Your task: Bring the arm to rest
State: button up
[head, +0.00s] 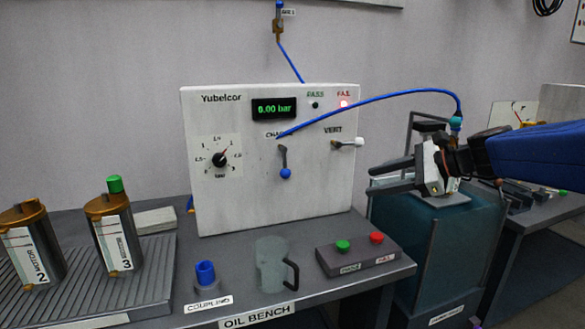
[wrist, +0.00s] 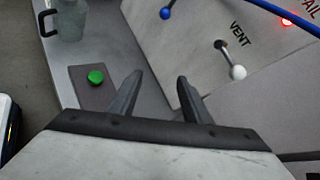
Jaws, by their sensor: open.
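My gripper (head: 374,179) is open and empty in the head view. It is held in the air at the right, in front of the right edge of the white Yubelcor panel (head: 230,195) and below the VENT lever (head: 352,143). In the wrist view my gripper (wrist: 158,82) shows two dark fingers spread apart with nothing between them. The VENT lever's white knob (wrist: 238,72) is beyond the right finger, apart from it. My arm reaches in from the right side of the head view.
The panel reads 0.00 bar and its FAIL lamp (head: 344,104) glows red. A button box (head: 335,268), a clear jug (head: 270,262) and a blue coupling (head: 205,273) stand on the bench. Canisters (head: 113,235) stand at left. A teal tank (head: 450,250) stands below my gripper.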

jog(key=s+a+f+n+g+h, duration=0.1)
jog(key=s+f+n+h, duration=0.2)
jog(key=s+f+n, duration=0.4)
jog(key=s+f+n+g+h, duration=0.2)
jog(key=s+f, duration=0.2)
jog(key=s, duration=0.6)
jog(key=s+d+f+n+h, duration=0.5)
jog(key=s+d+f+n, duration=0.2)
jog(key=s+f+n, duration=0.2)
jog(key=s, duration=0.2)
jog(key=shift+s+d+n+t, duration=0.15)
jog(key=shift+s+n+t, duration=0.15)
jog(key=shift+s+n, duration=0.1)
